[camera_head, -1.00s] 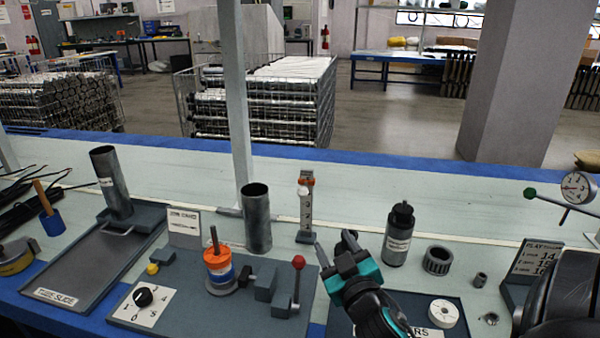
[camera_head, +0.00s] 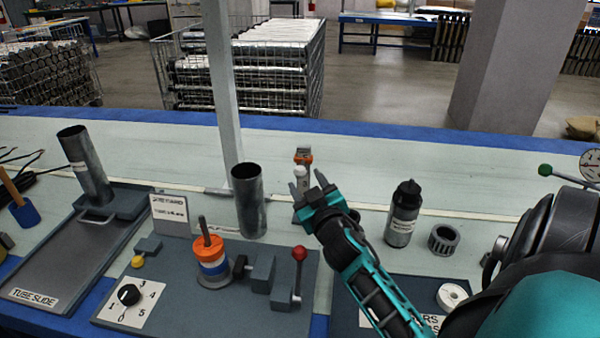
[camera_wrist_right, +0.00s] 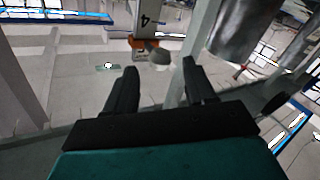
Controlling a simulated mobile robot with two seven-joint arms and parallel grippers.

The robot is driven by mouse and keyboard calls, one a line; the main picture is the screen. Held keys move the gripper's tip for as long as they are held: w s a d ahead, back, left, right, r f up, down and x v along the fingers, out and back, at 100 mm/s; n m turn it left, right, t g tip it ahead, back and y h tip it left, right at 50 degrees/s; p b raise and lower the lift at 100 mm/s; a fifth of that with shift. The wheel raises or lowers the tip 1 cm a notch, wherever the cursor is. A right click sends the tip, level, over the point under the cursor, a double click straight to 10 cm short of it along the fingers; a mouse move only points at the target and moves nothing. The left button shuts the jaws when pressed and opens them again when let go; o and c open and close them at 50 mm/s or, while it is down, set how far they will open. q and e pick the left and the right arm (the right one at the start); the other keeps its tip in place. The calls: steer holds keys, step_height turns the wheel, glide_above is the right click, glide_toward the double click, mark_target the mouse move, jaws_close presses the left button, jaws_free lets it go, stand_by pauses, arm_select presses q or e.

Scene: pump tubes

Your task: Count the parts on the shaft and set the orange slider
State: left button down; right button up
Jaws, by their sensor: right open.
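The orange slider (camera_head: 303,158) sits near the top of a small upright numbered post behind the fixture board. A pale knob (camera_head: 299,171) sticks out from it towards me. In the right wrist view the orange slider (camera_wrist_right: 143,43) and knob (camera_wrist_right: 160,60) show just beyond the fingertips. My right gripper (camera_head: 307,181) is open, in front of the post, with the knob apparently between the finger lines but not clasped. The shaft (camera_head: 205,230) stands on the board with orange, pale and blue parts (camera_head: 212,262) stacked on it. My left gripper is not in view.
A numbered dial (camera_head: 129,295) and a red-knobbed lever (camera_head: 299,254) are on the board. A grey open tube (camera_head: 249,205) stands left of the post.

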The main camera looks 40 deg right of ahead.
mark_target(301, 176)
steer(key=shift+x, duration=2.7)
steer(key=shift+c, duration=0.5)
jaws_close()
steer(key=shift+a, duration=0.1)
